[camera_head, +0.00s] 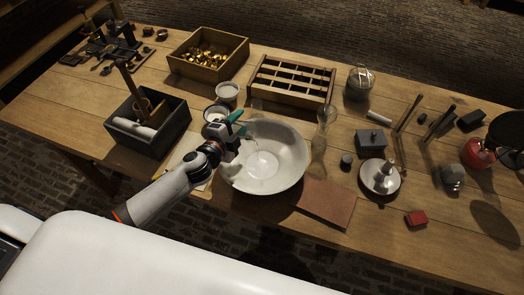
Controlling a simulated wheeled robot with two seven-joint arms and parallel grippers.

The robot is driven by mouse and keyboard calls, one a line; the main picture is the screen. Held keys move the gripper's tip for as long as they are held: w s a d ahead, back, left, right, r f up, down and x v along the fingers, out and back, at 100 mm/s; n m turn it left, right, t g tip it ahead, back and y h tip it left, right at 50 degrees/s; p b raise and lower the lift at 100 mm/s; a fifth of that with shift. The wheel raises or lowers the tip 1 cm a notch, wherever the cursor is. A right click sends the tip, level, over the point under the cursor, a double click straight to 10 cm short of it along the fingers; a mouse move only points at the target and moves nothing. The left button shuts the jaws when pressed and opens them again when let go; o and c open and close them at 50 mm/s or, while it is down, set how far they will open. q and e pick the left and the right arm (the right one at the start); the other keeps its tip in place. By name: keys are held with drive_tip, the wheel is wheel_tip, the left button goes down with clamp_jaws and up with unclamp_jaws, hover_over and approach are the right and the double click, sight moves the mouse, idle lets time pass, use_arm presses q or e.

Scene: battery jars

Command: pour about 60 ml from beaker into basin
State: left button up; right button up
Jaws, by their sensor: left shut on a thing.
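The white basin (290,178) stands near the middle of the table, with a pale patch in its bottom that looks like some liquid. My left gripper (240,131) is over the basin's back left rim. It is shut on what looks like the clear glass beaker (249,134), which is small, faint and partly hidden by the fingers. A thin bright streak shows below it over the basin, but I cannot tell if it is flowing liquid. The beaker's tilt and fill level are too small to read. My right gripper is not in view.
A clear glass bottle (320,146) stands close right of the basin. A dark box (172,138) is left, a slotted wooden rack (292,103) behind. A brown mat (328,203) lies front right.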

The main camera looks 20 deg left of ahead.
use_arm(q)
drive_tip(key=shift+d+f+m, duration=0.2)
drive_tip(key=shift+d+m, duration=0.3)
drive_tip(key=shift+d, duration=0.1)
idle(0.5)
drive_tip(key=shift+r+y, duration=0.1)
drive_tip(key=shift+y, duration=0.2)
